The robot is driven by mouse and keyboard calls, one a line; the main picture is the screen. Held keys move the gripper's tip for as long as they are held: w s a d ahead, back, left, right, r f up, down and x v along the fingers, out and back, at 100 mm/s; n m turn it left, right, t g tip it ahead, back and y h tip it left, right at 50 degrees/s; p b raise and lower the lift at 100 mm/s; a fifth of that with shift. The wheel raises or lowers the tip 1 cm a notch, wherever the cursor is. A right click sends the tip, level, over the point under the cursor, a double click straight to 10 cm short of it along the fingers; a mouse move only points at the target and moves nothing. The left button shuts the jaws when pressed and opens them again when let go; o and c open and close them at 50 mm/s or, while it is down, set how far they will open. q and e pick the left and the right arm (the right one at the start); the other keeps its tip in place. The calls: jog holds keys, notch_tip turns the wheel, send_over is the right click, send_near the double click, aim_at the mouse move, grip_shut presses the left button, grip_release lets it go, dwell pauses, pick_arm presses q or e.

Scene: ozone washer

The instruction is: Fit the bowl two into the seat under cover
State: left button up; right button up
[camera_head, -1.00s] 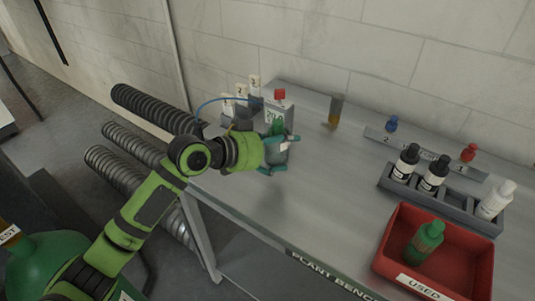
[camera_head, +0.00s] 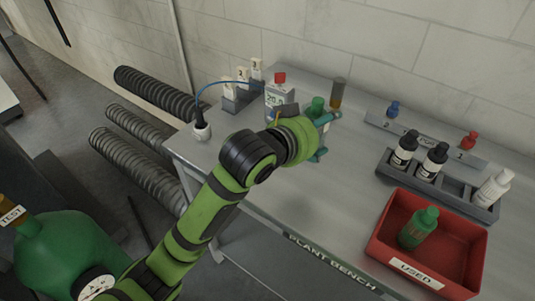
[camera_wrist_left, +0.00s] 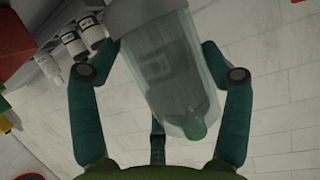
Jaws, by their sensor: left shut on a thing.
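My left gripper (camera_head: 325,135) is over the back middle of the bench, its teal fingers shut around a clear, bowl-like cylinder. In the left wrist view this clear bowl (camera_wrist_left: 165,75) has a grey collar at one end and a green tip (camera_wrist_left: 196,130) at the other. My right gripper is not in view.
An amber vial (camera_head: 337,94), a knob rail (camera_head: 425,138), a bottle rack (camera_head: 455,190) and a red bin (camera_head: 455,245) stand right. The bench's front middle is clear.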

pick_arm(q)
jog(key=shift+a+r+n, duration=0.15)
jog(key=shift+a+n, duration=0.15)
jog(key=shift+t+y, duration=0.3)
jog(key=w+a+f+p, duration=0.1)
jog(key=w+a+f, duration=0.1)
jog(key=a+f, duration=0.1)
jog(key=w+a+f, duration=0.2)
jog(key=a+f, duration=0.1)
jog(key=f, duration=0.1)
jog(key=w+a+f+p, duration=0.1)
jog(key=w+a+f, duration=0.1)
jog(key=a+f, duration=0.1)
jog(key=shift+a+f+p, duration=0.2)
jog(key=shift+a+p, duration=0.15)
jog(key=shift+a, duration=0.25)
jog(key=shift+f, duration=0.3)
jog(key=shift+f, duration=0.15)
jog(key=o, duration=1.3)
